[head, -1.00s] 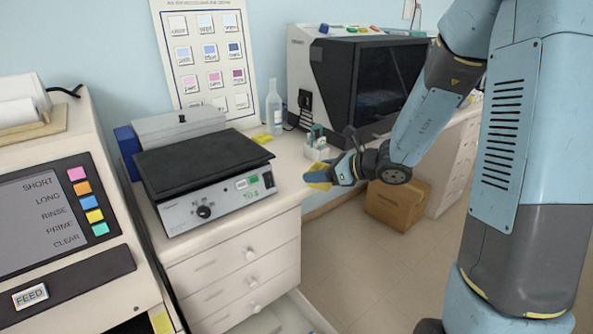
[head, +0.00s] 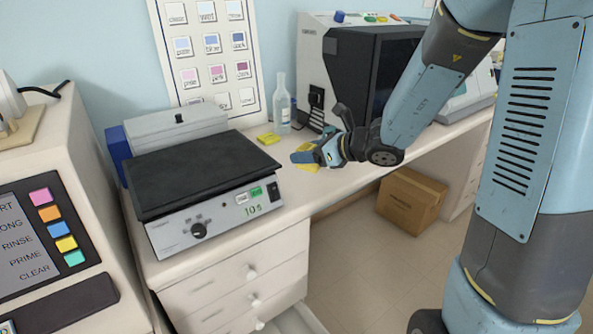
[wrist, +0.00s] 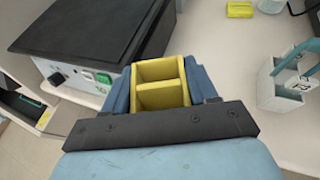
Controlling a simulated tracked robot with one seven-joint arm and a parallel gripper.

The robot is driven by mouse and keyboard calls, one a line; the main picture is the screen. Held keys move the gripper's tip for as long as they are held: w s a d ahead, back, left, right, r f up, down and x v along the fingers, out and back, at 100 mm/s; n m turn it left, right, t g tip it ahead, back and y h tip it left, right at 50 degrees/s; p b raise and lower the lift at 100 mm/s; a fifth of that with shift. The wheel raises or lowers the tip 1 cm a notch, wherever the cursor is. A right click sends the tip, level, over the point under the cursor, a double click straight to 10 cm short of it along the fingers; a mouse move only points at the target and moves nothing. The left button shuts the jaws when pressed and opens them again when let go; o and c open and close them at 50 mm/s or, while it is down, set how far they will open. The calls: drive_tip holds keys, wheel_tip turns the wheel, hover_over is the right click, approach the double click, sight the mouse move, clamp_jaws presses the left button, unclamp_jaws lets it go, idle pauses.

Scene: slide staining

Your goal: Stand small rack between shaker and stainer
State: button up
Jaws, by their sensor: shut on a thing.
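My gripper (wrist: 161,92) is shut on a small yellow rack (wrist: 160,70) with two open compartments, held between its blue fingers. In the head view the yellow rack (head: 305,157) shows at the gripper's tip, over the counter right of the shaker. The shaker (head: 200,172) is a grey box with a black flat top and a dial. A bulky machine with a dark front window (head: 365,75), likely the stainer, stands at the back right. The counter between them holds a clear bottle (head: 282,108) and a yellow block (head: 268,138). The gap between rack and counter is unclear.
A white caddy with a teal handle (wrist: 275,85) stands right of my gripper in the wrist view; my gripper hides it in the head view. A control panel machine (head: 45,230) is at left. A cardboard box (head: 412,200) sits on the floor. Some counter is bare.

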drive_tip(key=w+f, duration=0.2)
drive_tip(key=w+a+f, duration=0.1)
drive_tip(key=w+f, duration=0.1)
drive_tip(key=w, duration=0.1)
drive_tip(key=w+f, duration=0.2)
drive_tip(key=w, duration=0.1)
drive_tip(key=shift+w+a+f, duration=0.25)
drive_tip(key=shift+a+f, duration=0.05)
drive_tip(key=shift+f, duration=0.05)
drive_tip(key=shift+w+a+f, duration=0.15)
drive_tip(key=shift+w+f, duration=0.4)
drive_tip(key=shift+f, duration=0.15)
wheel_tip(320, 180, down, 3)
drive_tip(key=shift+w+f, duration=0.1)
drive_tip(key=o, duration=1.1)
